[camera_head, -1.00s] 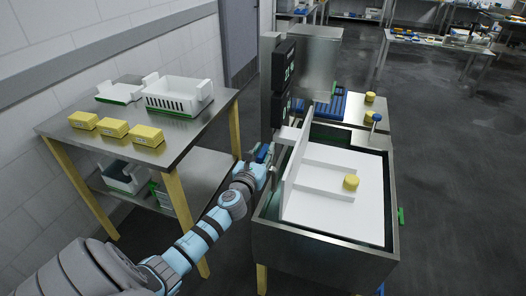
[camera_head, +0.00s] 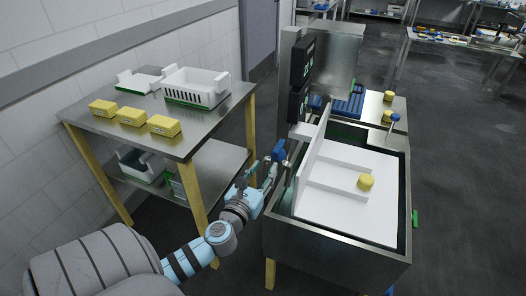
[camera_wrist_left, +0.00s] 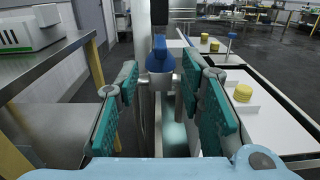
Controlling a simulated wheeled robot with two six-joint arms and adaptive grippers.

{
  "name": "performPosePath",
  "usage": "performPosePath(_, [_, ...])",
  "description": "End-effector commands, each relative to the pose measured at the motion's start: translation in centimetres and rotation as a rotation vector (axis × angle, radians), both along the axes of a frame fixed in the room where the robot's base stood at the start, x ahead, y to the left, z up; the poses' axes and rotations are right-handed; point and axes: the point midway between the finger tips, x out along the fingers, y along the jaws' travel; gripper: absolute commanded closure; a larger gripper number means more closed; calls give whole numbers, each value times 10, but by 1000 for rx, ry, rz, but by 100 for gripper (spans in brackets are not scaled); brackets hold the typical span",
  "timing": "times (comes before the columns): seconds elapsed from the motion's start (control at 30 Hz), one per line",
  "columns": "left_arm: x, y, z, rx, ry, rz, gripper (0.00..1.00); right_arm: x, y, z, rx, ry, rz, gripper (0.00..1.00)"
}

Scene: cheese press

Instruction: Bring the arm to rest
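My left gripper (camera_head: 268,172) is at the left side of the steel press basin (camera_head: 330,254), beside its near left corner. In the left wrist view my left gripper (camera_wrist_left: 160,78) is open, its two teal finger pads well apart. A blue handle (camera_wrist_left: 160,55) on a metal post shows between and just ahead of the fingertips, and no finger is seen closed on it. The same blue handle (camera_head: 279,150) shows in the head view, just past the gripper. My right gripper is not in view.
A steel table (camera_head: 200,137) with yellow blocks (camera_head: 131,116) and a white crate (camera_head: 196,88) stands left. A white plate (camera_head: 330,205) with a yellow cheese (camera_head: 366,181) lies in the basin. A dark display column (camera_head: 302,80) rises behind. Floor on the right is clear.

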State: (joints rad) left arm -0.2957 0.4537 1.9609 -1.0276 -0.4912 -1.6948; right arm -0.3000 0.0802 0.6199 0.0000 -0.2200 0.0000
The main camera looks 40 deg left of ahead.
Motion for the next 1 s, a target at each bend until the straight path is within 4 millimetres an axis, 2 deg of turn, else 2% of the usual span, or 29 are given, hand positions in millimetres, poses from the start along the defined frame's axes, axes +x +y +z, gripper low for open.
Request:
performPosePath(0.43, [1,0,0,-2,-1,0,65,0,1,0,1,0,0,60])
performPosePath(0.5, [1,0,0,-45,-15,-1,65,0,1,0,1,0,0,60])
performPosePath(0.57, [2,-2,-2,-166,-48,-12,65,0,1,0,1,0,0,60])
performPosePath(0.6, [2,-1,-17,-323,-55,-11,65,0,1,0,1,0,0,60])
performPosePath(0.67, [-4,9,-66,-618,-32,40,65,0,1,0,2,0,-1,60])
performPosePath(0.7, [-12,16,-104,-818,-14,103,65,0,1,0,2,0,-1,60])
performPosePath(0.77, [-34,23,-167,-1123,1,245,65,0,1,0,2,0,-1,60])
performPosePath(0.8, [-54,25,-208,-1317,-2,362,65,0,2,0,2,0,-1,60])
performPosePath(0.87, [-90,24,-267,-1577,-29,565,65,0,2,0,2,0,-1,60])
performPosePath(0.9, [-119,20,-303,-1726,-61,716,65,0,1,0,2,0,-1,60])
performPosePath(0.97, [-166,8,-352,-1915,-131,955,65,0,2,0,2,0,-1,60])
performPosePath(1.0, [-200,-2,-380,-2011,-191,1120,65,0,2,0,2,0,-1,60])
